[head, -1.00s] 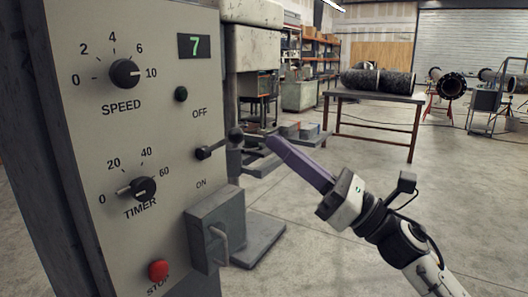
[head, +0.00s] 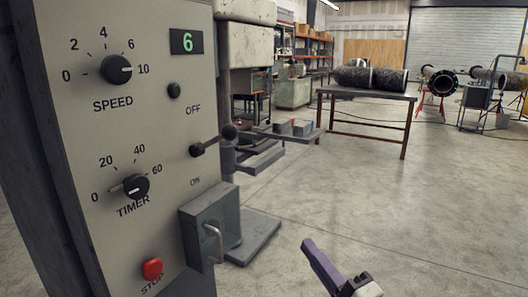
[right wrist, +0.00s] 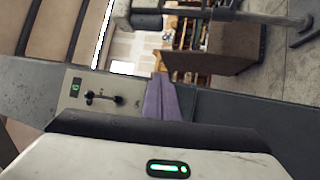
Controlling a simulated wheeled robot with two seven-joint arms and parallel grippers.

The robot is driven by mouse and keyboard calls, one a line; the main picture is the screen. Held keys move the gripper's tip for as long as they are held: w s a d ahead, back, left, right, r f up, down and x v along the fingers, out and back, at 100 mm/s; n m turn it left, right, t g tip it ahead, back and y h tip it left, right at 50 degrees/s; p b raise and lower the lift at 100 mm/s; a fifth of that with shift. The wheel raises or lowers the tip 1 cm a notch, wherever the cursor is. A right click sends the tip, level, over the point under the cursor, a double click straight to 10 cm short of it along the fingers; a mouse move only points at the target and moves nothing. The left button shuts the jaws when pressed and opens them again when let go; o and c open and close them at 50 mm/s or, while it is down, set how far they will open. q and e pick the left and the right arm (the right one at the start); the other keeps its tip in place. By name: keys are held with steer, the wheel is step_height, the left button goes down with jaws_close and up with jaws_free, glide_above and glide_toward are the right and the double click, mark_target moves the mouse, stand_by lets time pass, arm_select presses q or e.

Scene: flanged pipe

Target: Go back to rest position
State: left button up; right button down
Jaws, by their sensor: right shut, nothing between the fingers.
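My right gripper (head: 308,246) is low in the middle of the head view, with its purple fingers together and empty. It is apart from the control panel (head: 128,235), to the right of it and over the open floor. In the right wrist view the purple fingers (right wrist: 161,84) lie side by side, with the panel (right wrist: 72,92) beyond them to the left. The lever (head: 212,141) between OFF and ON sticks out from the panel, and nothing touches it. The green display (head: 187,41) reads 6. My left gripper is not in view.
A grey box with a handle (head: 209,232) juts from the panel's lower right. A machine base plate (head: 252,238) lies on the floor beside it. A table (head: 365,96) bearing a dark pipe (head: 370,78) stands farther back.

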steer(key=s+d+f+m+g+h, duration=0.2)
steer(key=s+f+m+h, duration=0.15)
steer(key=f+m, duration=0.4)
steer(key=s+d+f+m+g+h, duration=0.15)
steer(key=s+f+m, duration=0.3)
steer(key=f, duration=0.65)
steer(key=s+d+f+m+g+h, duration=0.2)
steer(key=s+f+m+g, duration=0.4)
steer(key=s+f, duration=1)
steer(key=s+d+m, duration=0.1)
steer(key=s+m, duration=0.1)
steer(key=s, duration=0.2)
steer(key=shift+s+f+m, duration=0.15)
steer(key=shift+f+m, duration=0.05)
steer(key=shift+m, duration=0.1)
